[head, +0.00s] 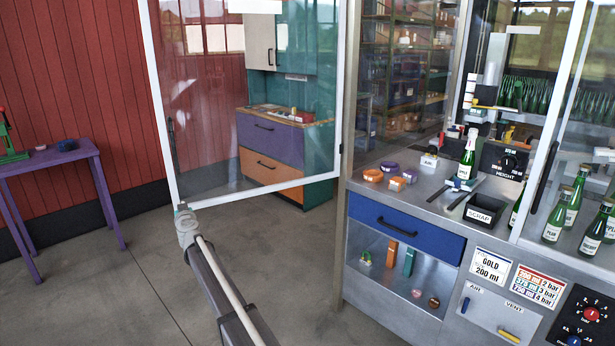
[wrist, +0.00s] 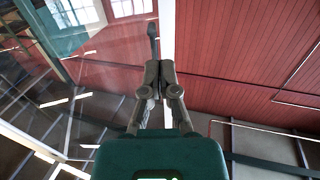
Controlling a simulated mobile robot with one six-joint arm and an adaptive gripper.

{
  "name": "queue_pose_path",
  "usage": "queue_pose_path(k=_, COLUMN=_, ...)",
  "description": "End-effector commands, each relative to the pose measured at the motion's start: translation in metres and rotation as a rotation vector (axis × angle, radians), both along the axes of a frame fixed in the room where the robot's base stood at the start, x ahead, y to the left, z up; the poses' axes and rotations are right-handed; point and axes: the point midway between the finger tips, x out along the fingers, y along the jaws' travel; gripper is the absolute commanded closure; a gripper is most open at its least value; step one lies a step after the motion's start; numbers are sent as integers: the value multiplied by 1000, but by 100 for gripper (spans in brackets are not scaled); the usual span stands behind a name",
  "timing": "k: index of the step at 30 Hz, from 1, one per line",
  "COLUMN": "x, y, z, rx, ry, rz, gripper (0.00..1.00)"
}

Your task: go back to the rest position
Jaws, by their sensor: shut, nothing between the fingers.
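My gripper (wrist: 158,68) shows in the wrist view with its fingers together and nothing between them. A dark upright door handle (wrist: 153,38) shows just past the fingertips; whether they touch cannot be told. In the head view my arm reaches up from the bottom, and its end (head: 183,220) overlaps the lower left corner of the open glass door (head: 250,120). The fingers are too small to make out there. The same handle (head: 171,135) is on the door's left edge, above my arm's end.
The capsuling machine's metal bench (head: 420,205) stands right, with bottles, coloured rolls and a scrap bin (head: 484,210). A blue drawer (head: 405,225) is shut beneath. A purple table (head: 50,160) stands far left. The grey floor (head: 120,290) left of my arm is clear.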

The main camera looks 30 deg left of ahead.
Motion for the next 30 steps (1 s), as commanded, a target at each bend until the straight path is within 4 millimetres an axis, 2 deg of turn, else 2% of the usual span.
queue_pose_path(k=5, x=1, y=-1, z=0, rx=0, ry=0, rz=0, gripper=100)
queue_pose_path(k=8, x=5, y=-9, z=0, rx=1, ry=-1, rz=4, gripper=100)
queue_pose_path(k=11, x=14, y=-25, z=1, rx=1, ry=-2, rz=12, gripper=100)
queue_pose_path(k=14, x=28, y=-51, z=2, rx=0, ry=-1, rz=28, gripper=100)
queue_pose_path(k=20, x=64, y=-126, z=-1, rx=-20, ry=13, rz=72, gripper=100)
queue_pose_path(k=30, x=108, y=-274, z=-23, rx=-125, ry=105, rz=131, gripper=100)
